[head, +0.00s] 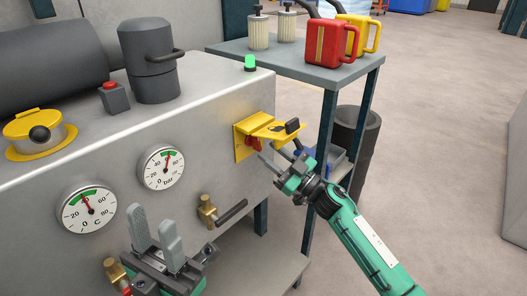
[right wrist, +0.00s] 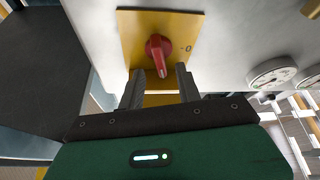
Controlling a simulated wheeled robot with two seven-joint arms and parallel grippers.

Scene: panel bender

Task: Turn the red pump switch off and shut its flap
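The yellow switch plate (head: 242,146) sits at the right end of the machine's front. Its yellow flap (head: 272,129) is open and sticks out from the plate, with a dark knob on it. The red pump switch (head: 256,143) shows below the flap; in the right wrist view the red switch (right wrist: 158,47) points down the picture, while a "0" mark is to its right. My right gripper (head: 273,157) is open at the switch; in the right wrist view the fingers (right wrist: 160,76) stand either side of the handle's end, with gaps. My left gripper (head: 152,213) is open and empty before the machine.
Two gauges (head: 161,167) and a brass valve (head: 208,211) are on the front. A side table (head: 290,62) with red and yellow cans stands behind, a dark bin (head: 360,135) beside it.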

